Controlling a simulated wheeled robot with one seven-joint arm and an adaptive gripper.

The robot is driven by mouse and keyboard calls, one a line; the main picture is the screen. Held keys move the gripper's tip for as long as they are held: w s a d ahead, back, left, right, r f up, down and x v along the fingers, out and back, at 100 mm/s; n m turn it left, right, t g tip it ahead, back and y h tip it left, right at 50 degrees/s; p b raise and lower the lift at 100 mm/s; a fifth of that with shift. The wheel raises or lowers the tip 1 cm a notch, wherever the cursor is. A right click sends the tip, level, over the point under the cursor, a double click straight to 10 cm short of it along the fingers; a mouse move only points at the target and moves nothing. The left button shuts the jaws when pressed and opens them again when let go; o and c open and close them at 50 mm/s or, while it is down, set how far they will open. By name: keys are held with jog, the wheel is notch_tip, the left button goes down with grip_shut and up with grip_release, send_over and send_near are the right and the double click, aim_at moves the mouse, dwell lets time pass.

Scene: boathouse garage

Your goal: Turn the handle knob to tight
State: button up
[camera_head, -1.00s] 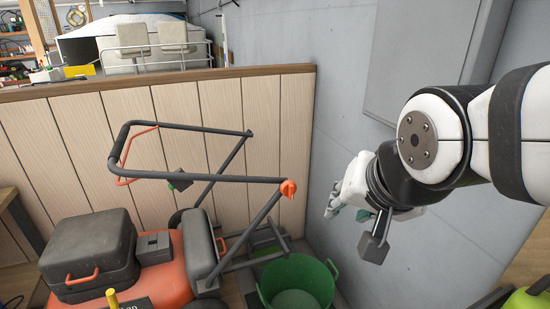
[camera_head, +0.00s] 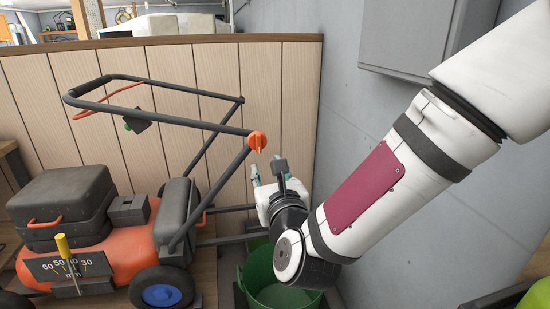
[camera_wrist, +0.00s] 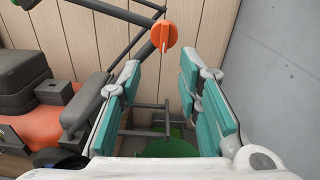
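The orange handle knob (camera_head: 257,141) sits on the side of the mower's dark handlebar, where the upper and lower bars meet. It also shows in the wrist view (camera_wrist: 164,34), above and beyond my fingers, with its raised grip standing roughly upright. My gripper (camera_head: 267,174) is just right of and below the knob in the head view, apart from it. In the wrist view my gripper (camera_wrist: 158,92) has its teal-padded fingers wide apart with nothing between them. The orange mower (camera_head: 130,245) stands at the left. No tight mark on the knob can be made out.
A green bucket (camera_head: 272,285) stands on the floor below my gripper. A wooden panel wall (camera_head: 280,90) is behind the mower. A grey wall (camera_head: 350,130) with a grey box (camera_head: 410,35) closes off the right side. The yellow height lever (camera_head: 65,255) is at the mower's front.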

aim_at(259, 143)
jog(key=shift+m, duration=0.5)
jog(key=x, duration=0.4)
jog(key=b+x, duration=0.1)
jog(key=x, duration=0.4)
jog(key=b+x, duration=0.1)
jog(key=x, duration=0.3)
jog(key=shift+w+d+r, duration=0.15)
jog(key=shift+w+d, duration=0.1)
jog(key=shift+w, duration=0.15)
grip_shut()
